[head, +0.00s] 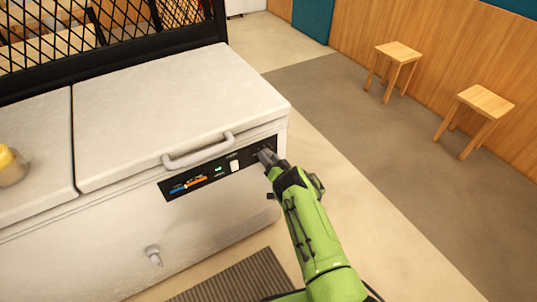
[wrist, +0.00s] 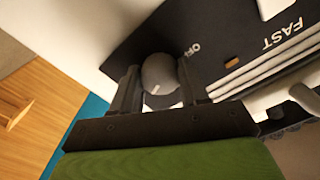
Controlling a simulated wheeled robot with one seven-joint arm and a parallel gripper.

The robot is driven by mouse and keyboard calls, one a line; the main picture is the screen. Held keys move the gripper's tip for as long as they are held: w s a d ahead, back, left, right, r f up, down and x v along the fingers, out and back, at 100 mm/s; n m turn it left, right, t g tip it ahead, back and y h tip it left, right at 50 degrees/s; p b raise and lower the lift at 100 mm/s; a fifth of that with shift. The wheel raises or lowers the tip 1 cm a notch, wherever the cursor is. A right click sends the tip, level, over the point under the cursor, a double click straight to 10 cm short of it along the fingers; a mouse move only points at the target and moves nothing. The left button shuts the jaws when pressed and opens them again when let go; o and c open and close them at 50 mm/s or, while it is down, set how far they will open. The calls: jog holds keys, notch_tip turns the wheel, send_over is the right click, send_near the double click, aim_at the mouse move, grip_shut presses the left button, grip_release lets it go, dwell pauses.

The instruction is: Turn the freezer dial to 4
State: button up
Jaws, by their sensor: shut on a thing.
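The white chest freezer (head: 180,110) fills the left of the head view, with its lid closed. Its black control panel (head: 217,168) is on the front face, with a small green light, a white switch and coloured markings. The round grey dial (wrist: 158,73) is at the panel's end in the wrist view, with a white mark on its lower edge. My gripper (wrist: 160,92) is shut on the dial, one dark finger on each side. In the head view my gripper (head: 268,158) covers the dial. "OFF" and "FAST" are readable; the dial's number is not.
A lid handle (head: 198,150) sticks out just above the panel. A yellow-topped container (head: 10,165) stands on the freezer's left part. A drain tap (head: 153,255) juts from the front. Two wooden stools (head: 398,54) stand by the wood wall; the floor between is clear.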

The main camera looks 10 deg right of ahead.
jog(key=shift+m+p, duration=0.3)
jog(key=shift+m, duration=0.6)
jog(key=shift+f, duration=0.1)
jog(key=o, duration=1.1)
jog(key=shift+c, duration=0.2)
jog(key=p+v, duration=0.9)
jog(key=v, duration=0.6)
jog(key=shift+s, duration=0.35)
